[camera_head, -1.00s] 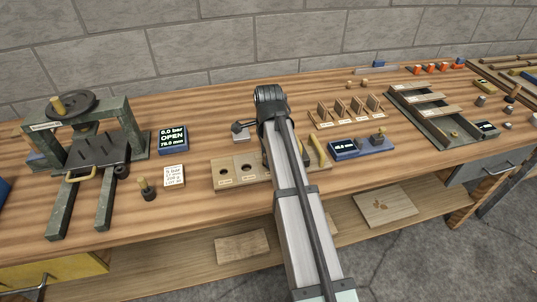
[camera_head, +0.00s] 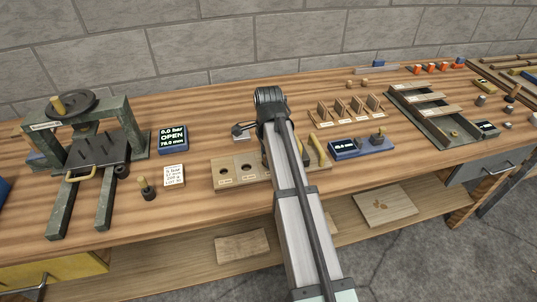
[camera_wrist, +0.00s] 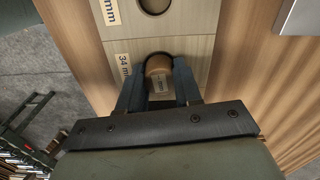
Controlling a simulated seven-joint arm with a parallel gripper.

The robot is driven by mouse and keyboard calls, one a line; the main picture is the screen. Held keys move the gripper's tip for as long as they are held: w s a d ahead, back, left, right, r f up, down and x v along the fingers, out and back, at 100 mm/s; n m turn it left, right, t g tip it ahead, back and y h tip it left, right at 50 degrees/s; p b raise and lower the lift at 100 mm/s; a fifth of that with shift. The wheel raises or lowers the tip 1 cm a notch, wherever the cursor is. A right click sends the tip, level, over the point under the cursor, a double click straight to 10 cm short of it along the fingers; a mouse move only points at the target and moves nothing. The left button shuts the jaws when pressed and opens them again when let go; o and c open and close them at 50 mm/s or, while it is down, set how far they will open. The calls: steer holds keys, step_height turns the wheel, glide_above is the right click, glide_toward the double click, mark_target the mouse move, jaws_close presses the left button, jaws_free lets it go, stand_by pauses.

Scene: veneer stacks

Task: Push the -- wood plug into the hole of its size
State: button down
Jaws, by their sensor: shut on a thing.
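The wood plug (camera_wrist: 158,72), a round pale-brown piece with a small label, is between the two dark fingers of my gripper (camera_wrist: 158,84) in the wrist view. My gripper is shut on it. The plug is at the hole marked 34 mm in the pale wooden hole board (camera_wrist: 193,48). A dark rim of the hole shows around the plug's far edge; I cannot tell how deep it sits. Another hole (camera_wrist: 155,4) lies beyond it. In the head view the hole board (camera_head: 222,184) shows two open holes at its left; my arm hides its middle, the plug and my fingers.
A press (camera_head: 88,150) stands at the left, with a display (camera_head: 173,139) and a written card (camera_head: 174,176) near it. A blue gauge (camera_head: 345,150) and wooden slotted stands (camera_head: 345,112) are right of my arm. Bare bench lies in front of the card.

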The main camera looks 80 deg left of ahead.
steer(key=shift+f, duration=0.15)
steer(key=shift+r, duration=0.45)
stand_by(0.3)
